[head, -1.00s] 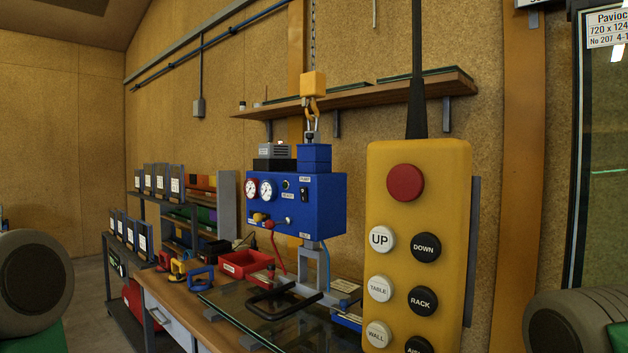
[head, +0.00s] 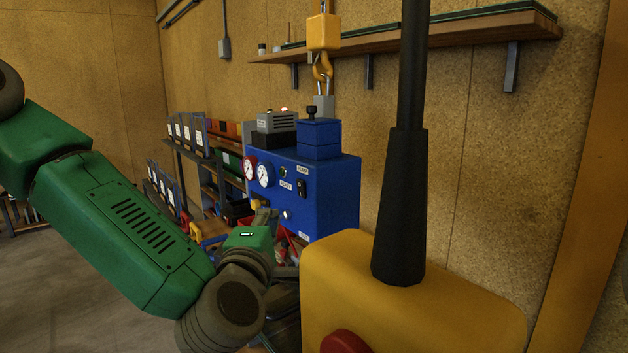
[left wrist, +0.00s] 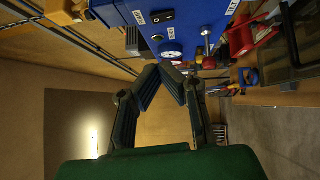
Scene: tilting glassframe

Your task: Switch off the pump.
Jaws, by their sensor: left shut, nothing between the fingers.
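I cannot tell the switch's position. In the left wrist view the blue box (left wrist: 205,14) is at the top, with the switch (left wrist: 162,16) and a gauge (left wrist: 172,50). My left gripper (head: 265,213) is in front of the box's lower front in the head view, below the gauges. In the left wrist view its fingertips (left wrist: 167,70) meet and are empty, close to the gauge. My right gripper is out of view.
The yellow hook (head: 322,70) and a wall shelf (head: 430,38) are above and behind. Racks with dark frames (head: 190,140) stand behind left.

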